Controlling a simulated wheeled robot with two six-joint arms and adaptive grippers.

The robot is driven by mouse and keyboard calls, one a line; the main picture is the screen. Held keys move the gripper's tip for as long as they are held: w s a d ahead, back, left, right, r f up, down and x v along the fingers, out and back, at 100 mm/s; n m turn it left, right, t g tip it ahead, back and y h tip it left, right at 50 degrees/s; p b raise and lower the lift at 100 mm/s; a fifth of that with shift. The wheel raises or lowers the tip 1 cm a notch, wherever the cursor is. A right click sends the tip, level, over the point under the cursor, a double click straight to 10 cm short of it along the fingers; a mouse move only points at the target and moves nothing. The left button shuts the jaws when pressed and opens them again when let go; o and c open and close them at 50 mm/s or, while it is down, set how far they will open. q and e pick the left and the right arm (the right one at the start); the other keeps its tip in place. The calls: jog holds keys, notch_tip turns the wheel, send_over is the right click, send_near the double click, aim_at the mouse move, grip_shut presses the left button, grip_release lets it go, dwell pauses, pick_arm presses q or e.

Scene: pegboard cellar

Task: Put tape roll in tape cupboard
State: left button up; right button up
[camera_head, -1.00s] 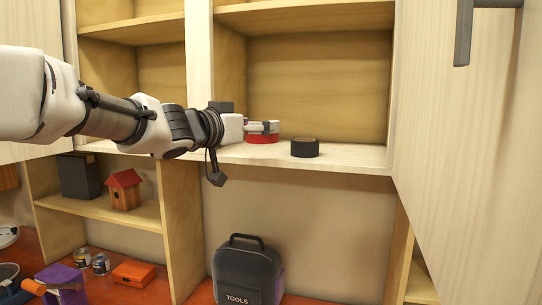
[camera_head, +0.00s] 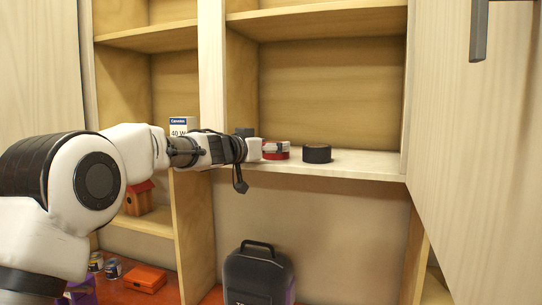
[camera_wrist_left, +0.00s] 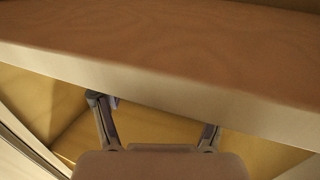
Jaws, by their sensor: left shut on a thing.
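A tape roll (camera_head: 276,150), pale above and red below, shows at the tips of my left gripper (camera_head: 262,150). The gripper is shut on it, low over the front of the cupboard shelf (camera_head: 355,166). I cannot tell whether the pale and red parts are one roll or two stacked, or whether the roll touches the shelf. A black tape roll (camera_head: 317,153) lies apart to the right. In the left wrist view the gripper's fingers (camera_wrist_left: 156,118) show below a board edge (camera_wrist_left: 170,85); no roll is clear there. My right gripper is not in view.
An open cupboard door (camera_head: 450,120) stands at the right. An upright divider (camera_head: 212,70) and a bulb box (camera_head: 182,126) are at the left. The shelf right of the black roll is clear.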

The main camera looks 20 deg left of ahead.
aim_at(258, 162)
pick_arm(q)
jog(key=shift+s+a, duration=0.1)
jog(key=o, duration=1.1)
jog(key=shift+s, duration=0.1)
jog(key=shift+o, duration=0.5)
jog(key=shift+r, duration=0.2)
jog(key=v, duration=0.1)
jog(key=b+v, duration=0.1)
jog(key=v, duration=0.1)
jog(key=b+v, duration=0.1)
jog(key=shift+s+a+f, duration=0.1)
jog(key=shift+s+f, duration=0.15)
jog(key=shift+s, duration=0.05)
jog(key=b+v, duration=0.1)
jog(key=v, duration=0.6)
jog(key=shift+r, duration=0.2)
